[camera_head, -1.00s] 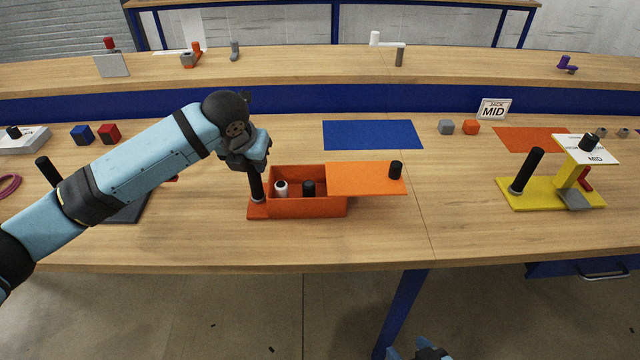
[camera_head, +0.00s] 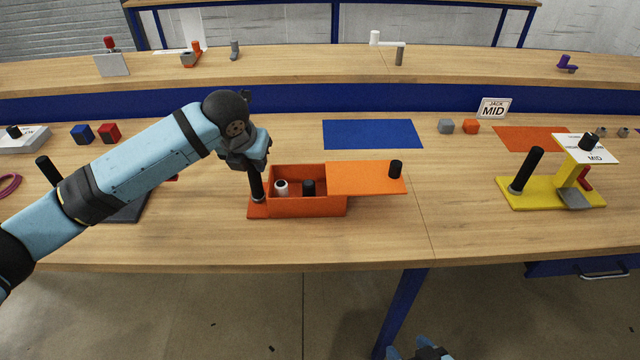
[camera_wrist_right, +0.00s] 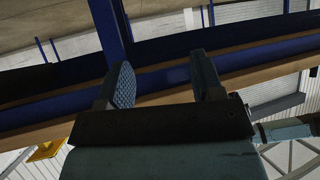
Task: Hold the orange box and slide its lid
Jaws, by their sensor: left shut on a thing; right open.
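The orange box (camera_head: 308,207) sits on the near table with its left part uncovered. A white cylinder (camera_head: 281,188) and a black cylinder (camera_head: 308,187) stand inside it. Its orange lid (camera_head: 362,178) is slid to the right, overhanging the box's right side, with a black knob (camera_head: 395,169) at its right end. My left gripper (camera_head: 255,165) is shut on the black upright handle (camera_head: 256,186) at the box's left end. My right gripper (camera_wrist_right: 162,85) is open and empty in the right wrist view. Only a bit of my right arm shows at the bottom of the head view.
A blue mat (camera_head: 372,134) lies behind the box. A yellow stand (camera_head: 545,193) with a black handle is at the right. Grey (camera_head: 446,126) and orange (camera_head: 471,126) cubes sit behind. The table right of the lid is clear up to the yellow stand.

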